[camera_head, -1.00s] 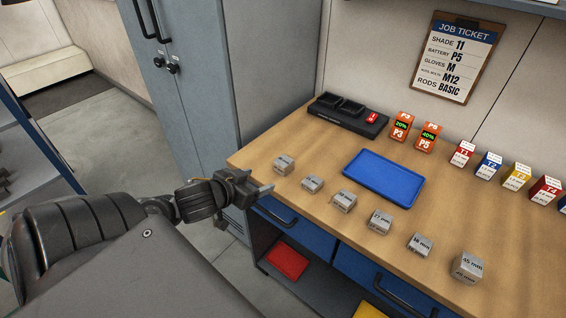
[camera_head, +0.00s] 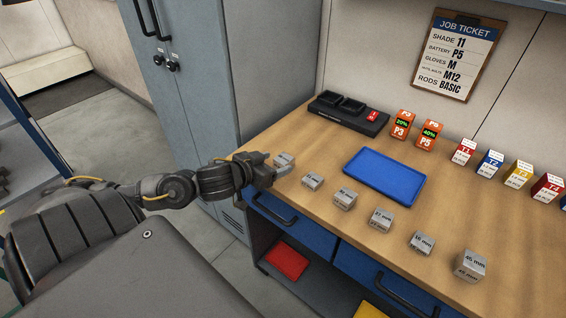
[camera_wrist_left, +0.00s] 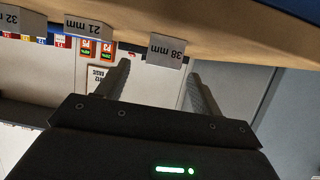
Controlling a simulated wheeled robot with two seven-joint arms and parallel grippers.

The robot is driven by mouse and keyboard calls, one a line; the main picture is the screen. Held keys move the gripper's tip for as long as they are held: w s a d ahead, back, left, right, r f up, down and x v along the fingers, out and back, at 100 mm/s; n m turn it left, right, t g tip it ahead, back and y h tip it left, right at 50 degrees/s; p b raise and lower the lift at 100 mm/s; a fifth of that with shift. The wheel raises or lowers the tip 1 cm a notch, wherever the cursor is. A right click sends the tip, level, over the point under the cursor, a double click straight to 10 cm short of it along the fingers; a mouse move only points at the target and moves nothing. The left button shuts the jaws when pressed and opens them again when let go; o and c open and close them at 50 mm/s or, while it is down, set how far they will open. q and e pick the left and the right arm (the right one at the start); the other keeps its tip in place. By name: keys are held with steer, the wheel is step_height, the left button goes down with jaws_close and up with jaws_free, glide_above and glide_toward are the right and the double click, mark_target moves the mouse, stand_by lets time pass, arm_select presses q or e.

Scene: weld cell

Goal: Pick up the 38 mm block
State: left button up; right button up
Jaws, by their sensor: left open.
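The 38 mm block (camera_head: 284,159) is a small grey cube at the left end of a row of similar blocks on the workbench. Its label reads upside down in the left wrist view (camera_wrist_left: 166,50). My left gripper (camera_head: 278,173) is open at the bench's front-left edge, close to this block and partly covering it in the head view. In the wrist view the block appears between the two fingers (camera_wrist_left: 159,78), beyond their tips. I cannot tell whether a finger touches it. My right gripper is not in view.
Beside it stand the 21 mm block (camera_wrist_left: 86,26) and several more grey blocks along the bench (camera_head: 314,222). A blue tray (camera_head: 384,177) lies behind the row. A black charger (camera_head: 347,116) and orange batteries (camera_head: 402,125) stand at the back. A grey cabinet (camera_head: 190,80) rises at left.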

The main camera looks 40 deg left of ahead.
mark_target(282, 160)
arm_select(q)
steer(key=shift+p+x, duration=0.35)
steer(key=shift+x, duration=2.3)
steer(key=shift+a, duration=0.1)
steer(key=c, duration=1.2)
steer(key=shift+r, duration=0.55)
step_height(282, 160, up, 2)
steer(key=shift+r+p, duration=0.2)
steer(key=shift+p, duration=0.25)
steer(key=s+d+r+p, duration=0.2)
steer(key=s+r+p, duration=0.1)
steer(key=s+p, duration=0.1)
steer(key=s+d+r+p, duration=0.2)
steer(key=s+r+p, duration=0.1)
steer(key=s+p, duration=0.1)
steer(key=s+d+r+p, duration=0.2)
steer(key=s+r+p, duration=0.1)
steer(key=s+p, duration=0.1)
steer(key=shift+s+d+r+p, duration=0.15)
steer(key=shift+d+r+p, duration=0.2)
steer(key=shift+p, duration=0.5)
